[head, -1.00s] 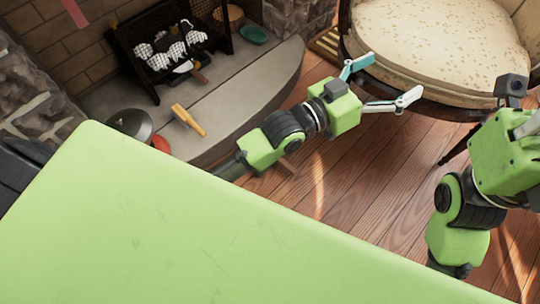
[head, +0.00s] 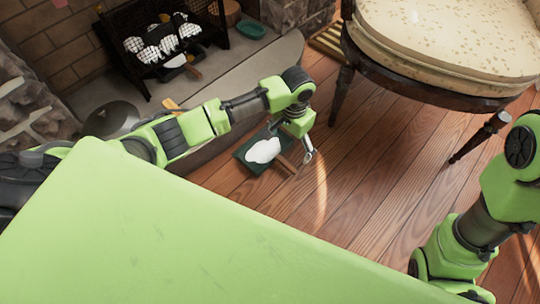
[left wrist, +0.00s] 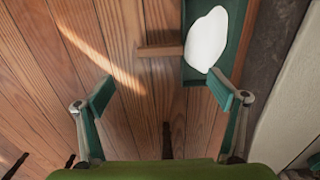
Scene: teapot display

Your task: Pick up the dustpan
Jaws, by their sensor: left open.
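The dustpan (head: 246,158) is a dark green tray with a wooden handle, lying on the wooden floor beside the hearth. A white patch (head: 263,150) covers part of the tray. My left gripper (head: 292,145) is above the dustpan, pointing down, and hides part of it in the head view. In the left wrist view, the gripper (left wrist: 163,88) is open and empty. The dustpan's handle (left wrist: 160,50) lies ahead of the fingertips, pointing left, with the tray (left wrist: 191,75) at upper right. My right arm shows at the right edge of the head view; its gripper is out of sight.
A cushioned chair (head: 440,45) stands at upper right, its legs (head: 342,95) near the dustpan. The raised stone hearth (head: 245,75) borders the dustpan's left side, with a fireplace grate (head: 160,45) behind. Floor (head: 370,170) to the right is clear.

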